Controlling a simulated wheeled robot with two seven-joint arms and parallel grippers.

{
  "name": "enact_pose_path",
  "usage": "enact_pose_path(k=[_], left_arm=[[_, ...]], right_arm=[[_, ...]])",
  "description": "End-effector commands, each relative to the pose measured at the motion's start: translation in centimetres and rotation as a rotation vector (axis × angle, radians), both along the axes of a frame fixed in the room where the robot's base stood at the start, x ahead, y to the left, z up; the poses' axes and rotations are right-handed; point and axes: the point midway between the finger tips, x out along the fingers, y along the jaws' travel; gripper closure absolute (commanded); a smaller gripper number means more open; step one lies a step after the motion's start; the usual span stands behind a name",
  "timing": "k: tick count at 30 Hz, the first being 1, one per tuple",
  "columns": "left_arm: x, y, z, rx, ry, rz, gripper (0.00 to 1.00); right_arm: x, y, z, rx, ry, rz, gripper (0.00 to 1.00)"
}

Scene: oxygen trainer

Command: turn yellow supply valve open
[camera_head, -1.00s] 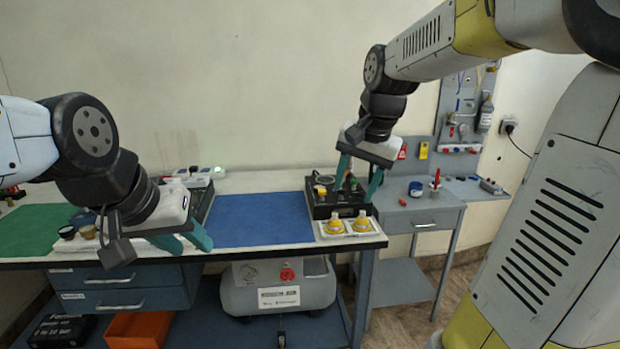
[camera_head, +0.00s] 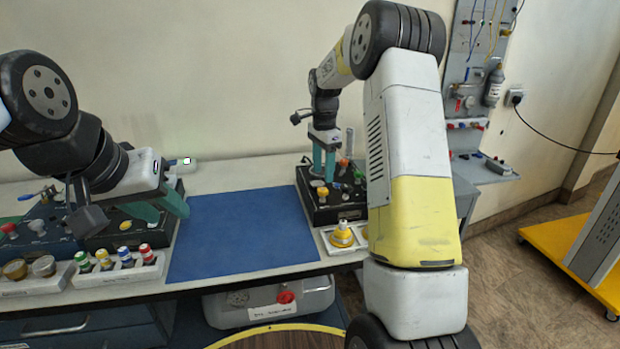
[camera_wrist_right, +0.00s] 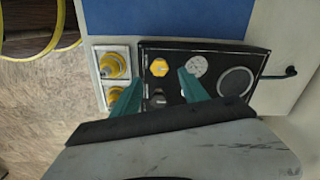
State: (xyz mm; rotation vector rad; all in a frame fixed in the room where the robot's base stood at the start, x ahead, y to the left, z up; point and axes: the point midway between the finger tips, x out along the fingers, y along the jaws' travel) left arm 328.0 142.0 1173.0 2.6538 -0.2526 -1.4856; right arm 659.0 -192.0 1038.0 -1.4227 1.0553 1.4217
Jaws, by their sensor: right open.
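The black panel (camera_head: 340,212) on the bench's right side carries a yellow knob (camera_head: 323,191), which I take for the yellow supply valve. In the right wrist view the yellow knob (camera_wrist_right: 159,67) sits on the black panel (camera_wrist_right: 215,50), between a grey knob (camera_wrist_right: 158,101) and the panel's edge. My right gripper (camera_head: 323,176) is over the panel, pointing down, open and empty. In the right wrist view its fingers (camera_wrist_right: 161,78) lie either side of the yellow knob; contact cannot be told. My left gripper (camera_head: 166,213) is open and empty above the bench's left part.
Two yellow fittings sit in a white tray (camera_wrist_right: 97,48) beside the panel. A blue mat (camera_head: 240,235) lies clear mid-bench. Left are another dark panel (camera_head: 104,241) and a rack (camera_head: 115,275) of coloured fittings.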

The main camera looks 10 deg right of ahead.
Motion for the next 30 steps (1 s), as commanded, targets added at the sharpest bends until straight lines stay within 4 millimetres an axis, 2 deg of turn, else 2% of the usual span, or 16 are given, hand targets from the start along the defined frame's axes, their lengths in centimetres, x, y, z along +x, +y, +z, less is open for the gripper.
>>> enact_pose_path(k=[3, 9, 14, 21, 23, 29, 30], left_arm=[[0.0, 0.0, 0.0, 0.0, 0.0, 0.0, 0.64], [0.0, 0.0, 0.0, 0.0, 0.0, 0.0, 0.64], [0.0, 0.0, 0.0, 0.0, 0.0, 0.0, 0.64], [0.0, 0.0, 0.0, 0.0, 0.0, 0.0, 0.64], [0.0, 0.0, 0.0, 0.0, 0.0, 0.0, 0.64], [0.0, 0.0, 0.0, 0.0, 0.0, 0.0, 0.64], [0.0, 0.0, 0.0, 0.0, 0.0, 0.0, 0.64]], right_arm=[[-0.1, 0.0, -2.2, 0.0, 0.004, 0.001, 0.48], [-0.1, 0.0, -5.0, 0.0, 0.003, 0.001, 0.48], [-0.1, 0.0, -5.8, 0.001, 0.0, 0.002, 0.48], [0.0, 0.0, -5.9, 0.0, 0.0, 0.003, 0.48], [0.0, 0.0, -5.9, 0.0, 0.0, 0.003, 0.58], [0.0, 0.0, -5.9, 0.0, -0.001, 0.003, 0.97], [0.0, 0.0, -5.9, 0.0, -0.001, 0.003, 1.0]])
